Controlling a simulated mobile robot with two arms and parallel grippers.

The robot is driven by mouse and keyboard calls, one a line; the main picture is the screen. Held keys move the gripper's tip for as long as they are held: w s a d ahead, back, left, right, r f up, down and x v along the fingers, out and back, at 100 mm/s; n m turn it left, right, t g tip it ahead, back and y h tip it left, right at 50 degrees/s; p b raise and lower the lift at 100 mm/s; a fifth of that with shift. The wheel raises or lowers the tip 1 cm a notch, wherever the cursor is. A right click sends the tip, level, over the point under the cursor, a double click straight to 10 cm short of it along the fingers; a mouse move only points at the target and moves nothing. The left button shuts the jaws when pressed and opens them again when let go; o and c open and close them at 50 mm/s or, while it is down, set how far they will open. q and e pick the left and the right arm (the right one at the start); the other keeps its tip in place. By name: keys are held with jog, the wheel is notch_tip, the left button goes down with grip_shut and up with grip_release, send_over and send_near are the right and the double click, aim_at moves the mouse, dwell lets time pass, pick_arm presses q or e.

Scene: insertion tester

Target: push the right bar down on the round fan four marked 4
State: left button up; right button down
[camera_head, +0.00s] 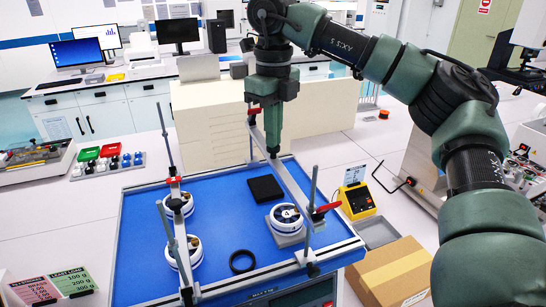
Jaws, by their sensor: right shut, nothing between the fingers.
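The round fan four (285,217), a white and dark disc marked 4, sits on a grey block at the right of the blue board. The right bar (292,181), a slim silver bar, slants from the rear post to the front post, passing above and beside the fan. I cannot tell whether it touches the fan. My right gripper (273,153) points down, shut and empty, with its tip at the bar's rear part; I cannot tell whether they touch. My left gripper is not in view.
The blue board (214,225) also holds two more round fans (180,204) at left, a black square pad (265,188) and a black ring (242,261). Upright posts (163,138) with red clamps (325,208) surround it. A yellow device (357,200) and a cardboard box (394,273) stand right.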

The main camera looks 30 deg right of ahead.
aim_at(273, 157)
jog(key=shift+f+b, duration=2.5)
jog(key=shift+f, duration=1.4)
jog(key=shift+r+p, duration=2.95)
jog(key=shift+r, duration=0.7)
notch_tip(273, 157, up, 8)
jog(key=shift+f, duration=0.2)
